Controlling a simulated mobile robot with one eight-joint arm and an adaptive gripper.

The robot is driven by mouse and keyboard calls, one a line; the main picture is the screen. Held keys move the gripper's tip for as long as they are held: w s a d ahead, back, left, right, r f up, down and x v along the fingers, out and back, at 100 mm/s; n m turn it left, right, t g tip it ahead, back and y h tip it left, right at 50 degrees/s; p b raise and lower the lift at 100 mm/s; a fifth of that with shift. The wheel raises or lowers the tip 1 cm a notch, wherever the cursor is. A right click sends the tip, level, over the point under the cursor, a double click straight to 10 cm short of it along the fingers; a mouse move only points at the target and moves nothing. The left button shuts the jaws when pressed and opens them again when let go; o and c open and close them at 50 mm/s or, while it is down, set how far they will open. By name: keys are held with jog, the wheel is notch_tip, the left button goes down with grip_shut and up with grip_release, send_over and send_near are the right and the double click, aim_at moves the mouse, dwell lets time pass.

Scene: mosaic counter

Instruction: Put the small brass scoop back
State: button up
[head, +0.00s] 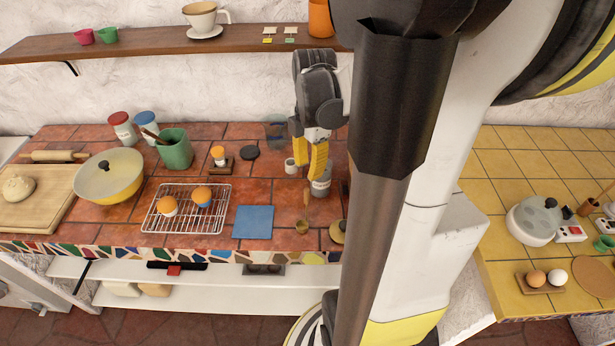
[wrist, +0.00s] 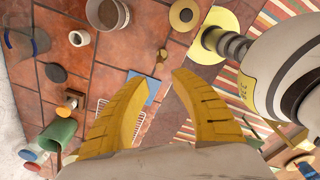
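The small brass scoop (head: 303,225) lies on the red tiled counter, its handle pointing away from the counter's front edge. It also shows in the wrist view (wrist: 161,57), beyond my fingertips. A grey labelled canister (head: 321,184) stands just behind it and to the right; the wrist view looks into its open top (wrist: 107,13). A brass-coloured round lid with a dark knob (head: 337,232) lies to the right of the scoop, also seen in the wrist view (wrist: 184,15). My gripper (wrist: 157,75) is open and empty above the counter.
A blue mat (head: 253,222) and a wire rack (head: 160,222) with orange-topped items lie left of the scoop. A small white cup (head: 290,166), a clear glass (head: 276,132) and a dark disc (head: 249,153) stand behind. A wooden shelf (head: 150,43) runs above.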

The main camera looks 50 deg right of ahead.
jog(key=shift+r, duration=0.65)
jog(key=shift+w+a+r, duration=0.15)
jog(key=shift+a, duration=0.15)
jog(key=a+r+m+t, duration=0.3)
jog(key=a+m, duration=0.4)
jog(key=a, duration=0.4)
jog(key=a+r+m+t, duration=0.4)
jog(key=a+m, duration=0.3)
jog(key=a, duration=0.5)
jog(key=shift+w+a+r+m, duration=0.2)
jog(key=shift+w+m, duration=0.2)
